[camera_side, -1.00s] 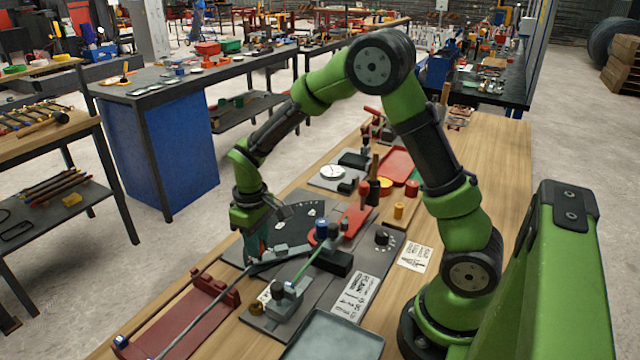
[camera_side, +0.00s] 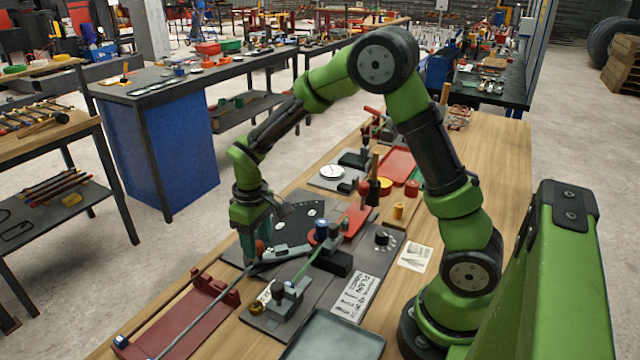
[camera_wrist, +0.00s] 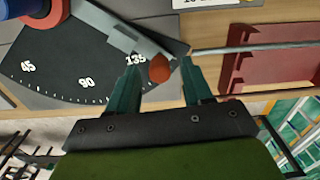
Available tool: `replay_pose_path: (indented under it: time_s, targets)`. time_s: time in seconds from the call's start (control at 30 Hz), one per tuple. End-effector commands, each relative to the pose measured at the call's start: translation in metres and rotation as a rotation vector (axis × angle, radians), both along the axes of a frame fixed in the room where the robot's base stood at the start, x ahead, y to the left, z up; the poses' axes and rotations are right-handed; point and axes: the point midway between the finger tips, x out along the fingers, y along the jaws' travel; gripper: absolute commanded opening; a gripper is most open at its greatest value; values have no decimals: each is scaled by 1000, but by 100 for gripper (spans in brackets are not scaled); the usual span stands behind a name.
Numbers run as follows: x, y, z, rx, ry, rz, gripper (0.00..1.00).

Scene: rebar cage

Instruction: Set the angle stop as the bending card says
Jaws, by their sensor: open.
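The angle stop is a grey bar (camera_wrist: 122,32) with an orange-red knob (camera_wrist: 160,68) at its outer end. It lies over a dark protractor plate (camera_wrist: 60,65) marked 45, 90 and 135, and its knob end is by the 135 mark. In the side view the knob (camera_side: 260,246) stands at the plate's near edge. My gripper (camera_wrist: 161,60) is open, one finger on each side of the knob, with gaps visible in the wrist view. A white printed card (camera_side: 355,297) lies on the bench; its text is too small to read surely.
A blue-topped post on a red disc (camera_wrist: 45,12) stands at the bar's inner end. A long steel rod (camera_side: 200,305) runs over a dark red tray (camera_side: 180,320) beside the plate. A second paper (camera_side: 415,257) and a grey tray (camera_side: 335,338) lie nearer my base.

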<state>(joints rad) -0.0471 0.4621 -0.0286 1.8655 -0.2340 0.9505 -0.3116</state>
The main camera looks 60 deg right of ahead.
Motion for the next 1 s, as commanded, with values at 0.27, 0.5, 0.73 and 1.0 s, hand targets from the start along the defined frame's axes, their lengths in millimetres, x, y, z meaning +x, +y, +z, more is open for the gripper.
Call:
replay_pose_path:
  time_s: [0.27,0.5,0.73,1.0]
  targets:
    - [1,0,58,0,-9,0,50]
    - [1,0,116,0,-7,-1,50]
    - [1,0,152,0,-4,0,50]
    - [0,0,163,-1,-2,0,50]
